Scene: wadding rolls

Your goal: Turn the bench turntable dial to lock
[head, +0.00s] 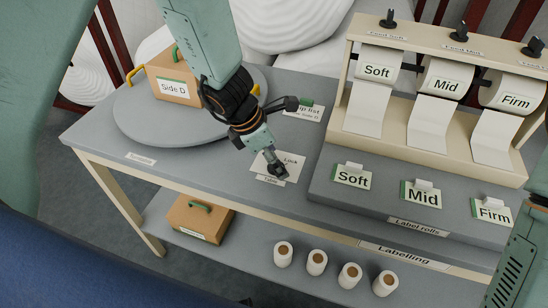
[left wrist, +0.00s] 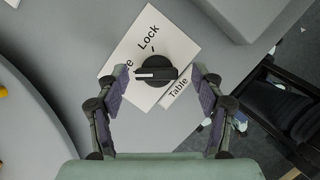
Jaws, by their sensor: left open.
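The turntable dial (left wrist: 156,69) is a black knob with a white pointer mark in the left wrist view. Its pointer faces left, near the partly hidden word ending in "e", not at "Lock". It sits on a white card (left wrist: 145,35) marked "Lock", which also shows in the head view (head: 291,161). My left gripper (left wrist: 158,82) is open, one finger to each side of the dial, with gaps visible. In the head view my left gripper (head: 285,138) hangs over the card and hides most of the dial. My right gripper is out of view; only part of that arm shows.
The round grey turntable (head: 135,125) carries a cardboard box (head: 172,88) marked "Side D". A roll stand (head: 345,95) and a raised label shelf (head: 335,205) stand to the right. Several small rolls (head: 317,262) and another box (head: 200,220) are on the lower shelf.

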